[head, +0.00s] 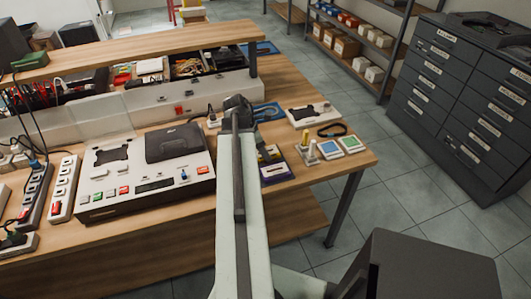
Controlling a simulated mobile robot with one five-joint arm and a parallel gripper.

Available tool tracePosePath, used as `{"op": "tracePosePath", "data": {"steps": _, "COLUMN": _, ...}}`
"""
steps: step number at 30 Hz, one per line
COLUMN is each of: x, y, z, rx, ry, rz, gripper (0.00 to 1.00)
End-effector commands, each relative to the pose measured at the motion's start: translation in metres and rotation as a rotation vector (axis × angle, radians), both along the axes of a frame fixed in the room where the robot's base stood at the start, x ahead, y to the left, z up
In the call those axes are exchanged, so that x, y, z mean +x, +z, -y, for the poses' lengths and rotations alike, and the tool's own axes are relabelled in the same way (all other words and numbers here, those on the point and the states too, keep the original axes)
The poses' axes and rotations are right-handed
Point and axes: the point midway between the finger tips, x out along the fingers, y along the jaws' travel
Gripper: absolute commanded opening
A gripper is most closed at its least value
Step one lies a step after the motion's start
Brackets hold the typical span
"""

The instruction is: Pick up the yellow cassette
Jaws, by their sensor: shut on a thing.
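A small yellow piece, which looks like the yellow cassette (273,151), shows just right of my pale arm, above a dark blue and cream item (276,172) on the wooden workbench. My arm reaches up from the bottom of the head view to a dark joint over the bench. My gripper (263,154) is mostly hidden behind the arm; a dark part of it shows against the yellow piece. It appears shut on the cassette. The fingertips and the cassette's far side are hidden, and I cannot tell whether the cassette is clear of the bench.
A large cream deck (148,172) stands left of my arm, with power strips (63,188) further left. A raised wooden shelf (150,48) runs behind. Dark drawers (455,95) stand right.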

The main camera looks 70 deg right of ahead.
Motion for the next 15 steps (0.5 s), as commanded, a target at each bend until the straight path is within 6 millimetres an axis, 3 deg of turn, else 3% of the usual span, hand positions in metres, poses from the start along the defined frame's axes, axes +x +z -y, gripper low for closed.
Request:
{"op": "tracePosePath", "data": {"steps": 7, "x": 0.000, "y": 0.021, "z": 0.000, "rx": 0.000, "ry": -0.001, "rz": 0.000, "gripper": 0.17}}
{"op": "tracePosePath", "data": {"steps": 15, "x": -0.001, "y": 0.079, "z": 0.000, "rx": 0.000, "ry": -0.001, "rz": 0.000, "gripper": 0.17}}
